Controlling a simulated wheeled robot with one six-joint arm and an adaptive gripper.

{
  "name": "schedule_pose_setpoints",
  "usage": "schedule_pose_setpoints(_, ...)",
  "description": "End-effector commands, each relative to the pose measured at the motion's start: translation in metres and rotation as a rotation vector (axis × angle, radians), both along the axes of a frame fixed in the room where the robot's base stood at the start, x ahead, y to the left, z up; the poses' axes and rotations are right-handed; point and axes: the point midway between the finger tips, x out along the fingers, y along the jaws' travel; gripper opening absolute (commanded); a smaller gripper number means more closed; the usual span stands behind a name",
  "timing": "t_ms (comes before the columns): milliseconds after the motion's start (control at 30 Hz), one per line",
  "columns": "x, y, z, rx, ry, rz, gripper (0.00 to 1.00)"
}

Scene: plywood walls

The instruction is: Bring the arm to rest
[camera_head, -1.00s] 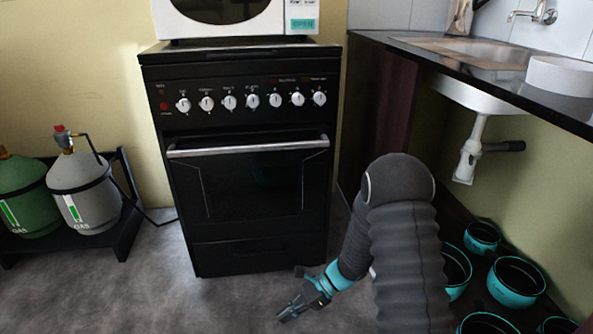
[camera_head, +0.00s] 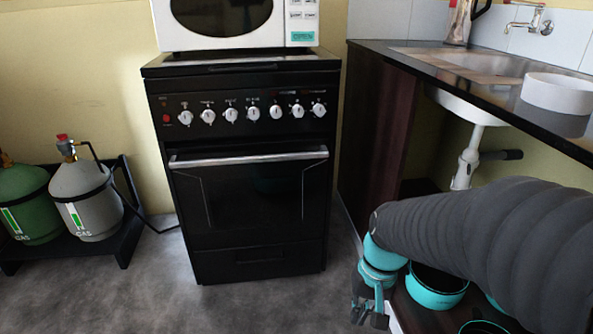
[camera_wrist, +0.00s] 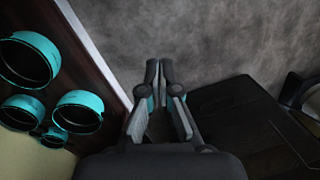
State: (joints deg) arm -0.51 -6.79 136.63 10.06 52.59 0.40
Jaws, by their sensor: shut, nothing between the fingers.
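My gripper (camera_head: 370,312) hangs low at the right of the head view, in front of the shelf with the pots. It points downward, and my arm reaches in from the right edge. In the wrist view my gripper (camera_wrist: 159,72) shows with its fingertips close together and nothing between them. Grey floor lies beyond the fingertips. My arm hides part of the lower shelf and some pots.
A black stove (camera_head: 247,215) stands ahead with a white microwave (camera_head: 300,42) on top. Gas bottles (camera_head: 85,205) stand at the left. Turquoise pots (camera_head: 435,298) sit under the sink counter (camera_head: 480,82), near my gripper; several show in the wrist view (camera_wrist: 78,112). Floor before the stove is clear.

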Motion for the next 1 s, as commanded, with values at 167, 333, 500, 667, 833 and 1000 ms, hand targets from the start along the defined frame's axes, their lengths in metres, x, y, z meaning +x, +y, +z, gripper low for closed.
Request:
schedule_pose_setpoints(167,-0.018,-0.018,0.04,-0.08,-0.142,0.063,0.0)
schedule_pose_setpoints(333,-0.037,-0.03,0.074,-0.137,-0.263,0.09,0.0)
schedule_pose_setpoints(500,-0.054,-0.033,0.107,-0.156,-0.387,0.088,0.0)
schedule_pose_setpoints(667,-0.063,-0.033,0.135,-0.16,-0.485,0.077,0.0)
schedule_pose_setpoints(833,-0.068,-0.034,0.148,-0.162,-0.533,0.073,0.0)
schedule_pose_setpoints(1000,-0.068,-0.034,0.15,-0.161,-0.536,0.072,0.0)
